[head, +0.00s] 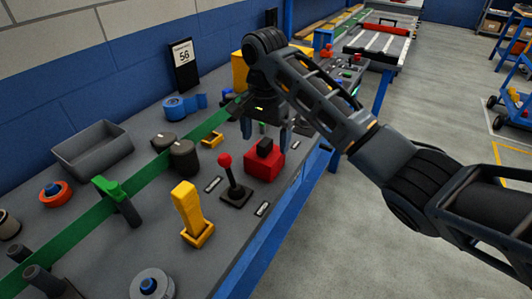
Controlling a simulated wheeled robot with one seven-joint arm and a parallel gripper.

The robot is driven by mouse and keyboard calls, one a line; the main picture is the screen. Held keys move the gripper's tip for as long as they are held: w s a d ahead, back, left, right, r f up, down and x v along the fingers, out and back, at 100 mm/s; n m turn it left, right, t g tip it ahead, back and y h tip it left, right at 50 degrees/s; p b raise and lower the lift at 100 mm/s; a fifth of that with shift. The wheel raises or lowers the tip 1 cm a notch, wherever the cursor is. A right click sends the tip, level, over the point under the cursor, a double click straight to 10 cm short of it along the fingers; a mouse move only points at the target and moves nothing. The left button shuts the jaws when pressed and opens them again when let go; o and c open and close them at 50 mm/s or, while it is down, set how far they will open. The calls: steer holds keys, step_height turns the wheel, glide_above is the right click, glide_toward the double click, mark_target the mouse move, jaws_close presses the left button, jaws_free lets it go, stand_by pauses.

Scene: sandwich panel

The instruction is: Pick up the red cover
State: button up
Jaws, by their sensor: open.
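The red cover (264,166) is a boxy red piece on the grey bench top, near its front edge, with a small black block (265,147) at its top. My gripper (264,132) hangs just above and behind it in the head view, fingers pointing down. Its two dark fingers are apart and nothing shows between them except the bench behind. The fingertips overlap the cover's upper area in the picture, and I cannot tell whether they touch it.
A red-knobbed joystick (230,178) stands just left of the cover. A yellow lever (189,213), green lever (118,200), dark knobs (184,158), grey bin (92,149) and blue tape (180,107) also occupy the bench. Open floor (400,240) lies right.

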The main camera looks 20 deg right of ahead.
mark_target(264, 142)
steer(key=shift+f+p, duration=0.35)
steer(key=shift+f, duration=3.2)
steer(key=c, duration=0.8)
steer(key=shift+r, duration=0.1)
steer(key=shift+a+r, duration=0.1)
steer(key=shift+r, duration=0.4)
step_height(264, 142, up, 2)
steer(key=shift+r, duration=0.25)
steer(key=s+d+r, duration=0.1)
steer(key=d+r, duration=0.6)
steer(key=d, duration=0.4)
steer(key=shift+d+r+p, duration=0.2)
steer(key=shift+d+p, duration=0.1)
steer(key=shift+d, duration=0.05)
